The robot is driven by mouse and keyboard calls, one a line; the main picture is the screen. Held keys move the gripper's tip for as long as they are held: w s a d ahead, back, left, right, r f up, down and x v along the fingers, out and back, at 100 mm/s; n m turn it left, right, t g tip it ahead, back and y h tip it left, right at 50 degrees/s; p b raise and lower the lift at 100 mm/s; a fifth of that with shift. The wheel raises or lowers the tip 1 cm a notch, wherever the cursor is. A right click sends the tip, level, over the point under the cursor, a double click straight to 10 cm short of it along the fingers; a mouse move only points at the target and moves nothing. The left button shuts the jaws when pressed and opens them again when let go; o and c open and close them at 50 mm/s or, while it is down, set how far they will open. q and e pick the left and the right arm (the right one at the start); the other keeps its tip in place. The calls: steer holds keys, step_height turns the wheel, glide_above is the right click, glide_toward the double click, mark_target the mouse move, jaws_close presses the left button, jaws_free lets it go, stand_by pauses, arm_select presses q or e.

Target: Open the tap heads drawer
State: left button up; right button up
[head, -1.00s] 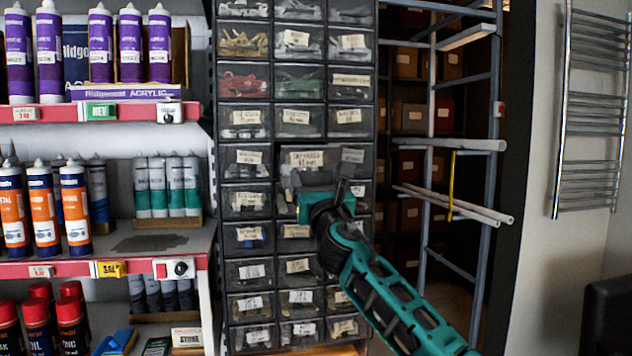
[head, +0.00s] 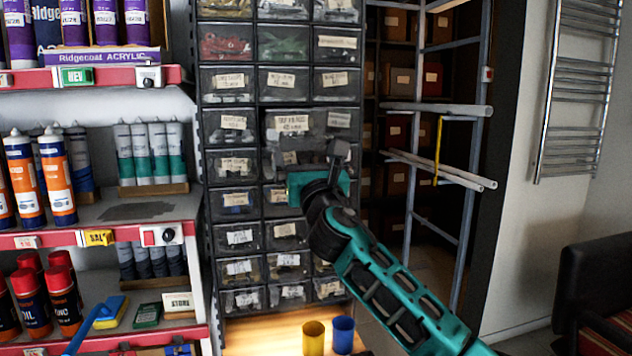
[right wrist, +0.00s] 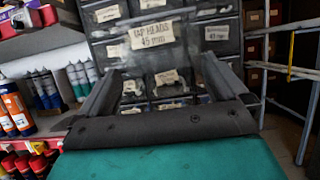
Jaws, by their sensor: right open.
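The tap heads drawer (head: 276,131) is a dark clear-fronted drawer in the middle column of the drawer cabinet. Its label reads "TAP HEADS 45 mm" in the right wrist view (right wrist: 152,35). Its front looks larger than its neighbours' and stands out from the cabinet face, so it is pulled out; how far is hard to tell. My right gripper (head: 314,162) is just below and in front of it. In the right wrist view the gripper (right wrist: 160,68) has its fingers spread, with nothing between them; the drawer front lies beyond and above the tips. My left gripper is not in view.
Other labelled drawers (head: 239,237) surround it and look closed. Shelves with cartridges (head: 160,153) and spray cans stand at left. A pipe rack (head: 440,108) is at right. A yellow cup (head: 314,338) and a blue cup (head: 343,335) stand below the cabinet.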

steer(key=v, duration=0.8)
steer(key=shift+s, duration=0.25)
steer(key=shift+f, duration=0.1)
steer(key=s+d+f+m+g, duration=0.25)
steer(key=f+m, duration=0.35)
steer(key=f, duration=0.4)
steer(key=s+d+f+m+g, duration=0.1)
steer(key=s+f+m+g, duration=0.15)
steer(key=f+m, duration=0.55)
steer(key=s+d+f+m+g, duration=0.2)
steer(key=s+f+m, duration=0.1)
steer(key=f, duration=0.9)
steer(key=s+d+f+m+g+h, duration=0.1)
steer(key=s+d+f+m, duration=0.3)
steer(key=s+f+m, duration=0.5)
steer(key=s+d+f+m+g+h, duration=0.1)
steer(key=s+d+f+m+g, duration=0.2)
steer(key=s+f+m, duration=0.6)
steer(key=s+d, duration=0.2)
steer(key=s, duration=0.2)
steer(key=shift+m, duration=0.3)
